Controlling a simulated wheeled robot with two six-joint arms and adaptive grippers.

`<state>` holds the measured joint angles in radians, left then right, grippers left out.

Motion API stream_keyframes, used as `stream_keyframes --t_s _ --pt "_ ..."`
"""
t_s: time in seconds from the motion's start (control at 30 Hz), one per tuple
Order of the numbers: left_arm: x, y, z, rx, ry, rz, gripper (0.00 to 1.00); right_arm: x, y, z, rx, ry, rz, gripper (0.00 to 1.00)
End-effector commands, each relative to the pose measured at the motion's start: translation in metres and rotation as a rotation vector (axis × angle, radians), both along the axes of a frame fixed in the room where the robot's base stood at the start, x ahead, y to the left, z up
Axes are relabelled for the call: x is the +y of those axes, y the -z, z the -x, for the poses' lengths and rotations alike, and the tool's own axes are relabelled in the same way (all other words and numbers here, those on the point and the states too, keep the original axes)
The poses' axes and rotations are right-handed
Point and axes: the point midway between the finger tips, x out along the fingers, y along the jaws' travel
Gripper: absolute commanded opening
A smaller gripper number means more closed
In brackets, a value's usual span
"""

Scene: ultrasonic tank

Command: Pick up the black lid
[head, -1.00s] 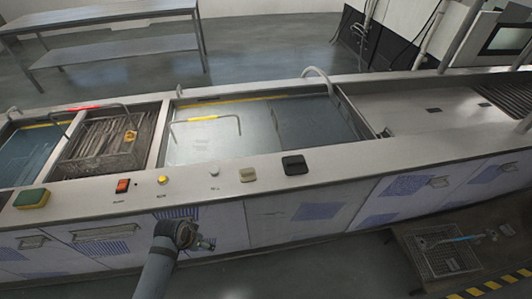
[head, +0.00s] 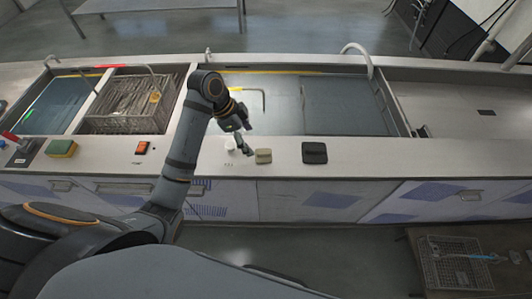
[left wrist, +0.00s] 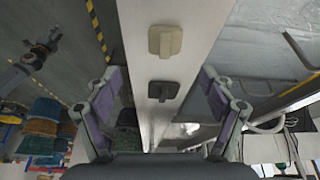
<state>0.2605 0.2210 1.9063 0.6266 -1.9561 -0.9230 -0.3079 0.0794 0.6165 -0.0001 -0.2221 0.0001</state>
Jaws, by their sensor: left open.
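The black lid (head: 314,153) is a dark, square-looking piece lying on the front ledge of the steel counter (head: 360,150), to the right of a beige piece (head: 263,156). In the left wrist view the black lid (left wrist: 163,91) shows between the spread fingers, with the beige piece (left wrist: 165,40) above it. My left gripper (head: 246,147) is open and empty over the ledge, left of the beige piece and apart from the lid. It also shows open in the left wrist view (left wrist: 162,82).
The ledge right of the lid is clear.

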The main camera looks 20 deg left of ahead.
Motion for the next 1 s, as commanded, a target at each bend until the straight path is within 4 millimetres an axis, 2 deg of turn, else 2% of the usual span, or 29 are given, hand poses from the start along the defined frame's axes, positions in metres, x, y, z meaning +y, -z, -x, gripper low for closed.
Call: stream_keyframes --t_s 0.1,0.2,0.5,0.77,1.0 --pt "-0.001 -0.008 -0.005 -0.008 0.050 0.008 0.82 0.000 0.000 -0.007 -0.010 -0.001 0.000 0.40" --pt "-0.002 -0.006 -0.005 -0.007 0.052 0.011 0.82 0.000 -0.002 -0.011 -0.016 -0.001 0.000 0.40" --pt "-0.019 0.037 -0.011 -0.005 0.048 0.011 0.82 0.000 -0.007 -0.010 -0.015 0.000 0.000 0.40" --pt "-0.023 0.049 -0.015 -0.004 0.047 0.011 0.82 0.000 -0.013 -0.009 -0.015 -0.001 0.001 0.40" --pt "-0.035 0.084 -0.024 -0.006 0.048 0.010 0.82 0.000 -0.021 -0.008 -0.013 -0.001 0.001 0.40"
